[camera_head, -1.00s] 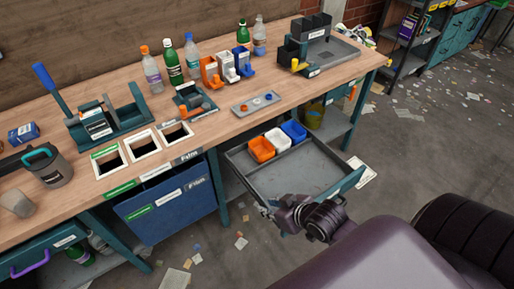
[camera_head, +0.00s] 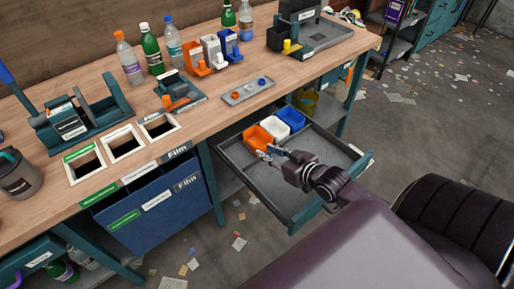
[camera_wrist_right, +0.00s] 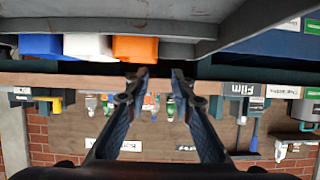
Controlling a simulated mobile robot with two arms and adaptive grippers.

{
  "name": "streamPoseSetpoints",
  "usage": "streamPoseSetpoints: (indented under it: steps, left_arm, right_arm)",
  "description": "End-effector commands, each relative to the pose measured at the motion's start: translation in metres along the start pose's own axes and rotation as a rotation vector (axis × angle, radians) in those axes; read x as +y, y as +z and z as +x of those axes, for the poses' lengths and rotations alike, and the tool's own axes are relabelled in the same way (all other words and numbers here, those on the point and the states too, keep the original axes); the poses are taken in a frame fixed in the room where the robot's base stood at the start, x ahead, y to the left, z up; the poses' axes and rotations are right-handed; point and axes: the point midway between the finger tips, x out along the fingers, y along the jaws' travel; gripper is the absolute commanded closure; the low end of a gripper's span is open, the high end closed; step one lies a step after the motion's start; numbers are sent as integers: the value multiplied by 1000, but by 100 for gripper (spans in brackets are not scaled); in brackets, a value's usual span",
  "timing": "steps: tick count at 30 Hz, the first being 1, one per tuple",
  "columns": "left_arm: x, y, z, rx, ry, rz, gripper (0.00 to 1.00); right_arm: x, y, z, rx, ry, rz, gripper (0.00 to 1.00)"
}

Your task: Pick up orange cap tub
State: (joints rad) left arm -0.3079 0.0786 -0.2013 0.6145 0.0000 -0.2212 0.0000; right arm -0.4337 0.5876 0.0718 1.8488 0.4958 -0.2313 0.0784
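The orange cap tub (camera_head: 258,138) sits at the left end of a row of three tubs, in the back of the open drawer. The white tub (camera_head: 275,129) and the blue tub (camera_head: 291,118) stand beside it. My right gripper (camera_head: 268,154) is over the drawer, just in front of the orange tub. In the right wrist view, which is upside down, the orange tub (camera_wrist_right: 135,48) is close to the fingertips. My right gripper (camera_wrist_right: 160,76) is open there, with nothing between its fingers. My left gripper is not in view.
The grey drawer (camera_head: 328,152) has free room right of the gripper. The wooden bench top (camera_head: 215,105) overhangs the drawer's back. A small tray with caps (camera_head: 248,92), several bottles and coloured dispensers stand on it. A blue film bin (camera_head: 160,215) hangs left of the drawer.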

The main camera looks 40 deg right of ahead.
Motion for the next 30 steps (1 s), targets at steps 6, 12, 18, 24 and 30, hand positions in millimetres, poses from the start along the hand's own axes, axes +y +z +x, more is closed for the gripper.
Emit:
streamPoseSetpoints:
  steps: [6,12,18,24,30]
  left_arm:
    - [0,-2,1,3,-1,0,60]
    - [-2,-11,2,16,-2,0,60]
    - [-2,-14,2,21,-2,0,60]
    - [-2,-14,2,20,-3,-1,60]
    - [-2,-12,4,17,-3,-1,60]
  right_arm:
    - [0,-1,27,3,1,1,78]
    - [0,-1,55,2,0,2,78]
    - [0,0,67,0,0,0,78]
    - [5,-1,86,1,1,0,78]
    - [7,0,111,1,0,0,78]
